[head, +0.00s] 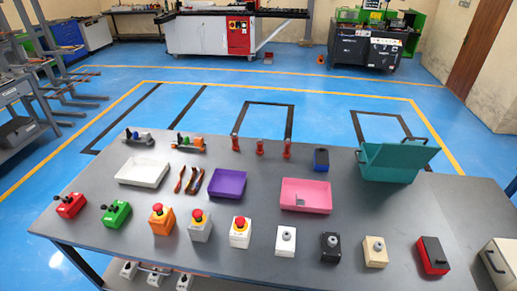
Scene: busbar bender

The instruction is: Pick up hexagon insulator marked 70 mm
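Three small red upright pieces stand in a row at the back middle of the grey table (130,215); they look like the insulators. Neither of my grippers shows in the head view.
A white tray (143,172), purple tray (228,183), pink tray (305,207) and teal bin (388,175) stand on the table. A blue-black device (321,160) is right of the red pieces. Several switch boxes, including an orange one (161,223), line the front.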

